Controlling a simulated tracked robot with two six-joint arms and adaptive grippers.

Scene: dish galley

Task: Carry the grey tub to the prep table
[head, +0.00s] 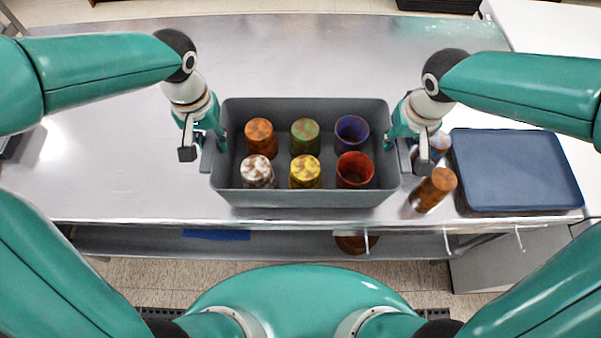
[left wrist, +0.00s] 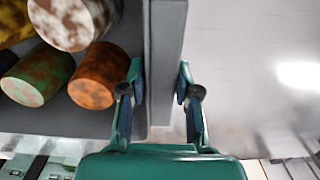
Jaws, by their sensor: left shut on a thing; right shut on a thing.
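The grey tub (head: 305,199) is in the middle of the head view, over the steel counter near its front edge. I cannot tell whether it rests on the counter or hangs just above it. It holds several cups in two rows, among them an orange cup (head: 261,138), a yellow cup (head: 305,172) and a red cup (head: 355,170). My left gripper (head: 204,150) is shut on the tub's left end wall. In the left wrist view its fingers (left wrist: 160,75) straddle that wall. My right gripper (head: 407,155) is shut on the right end wall, its grip partly hidden.
A blue tray (head: 515,170) lies right of the tub. The steel counter (head: 290,60) is clear behind and left of the tub. A white surface (head: 550,25) is at upper right.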

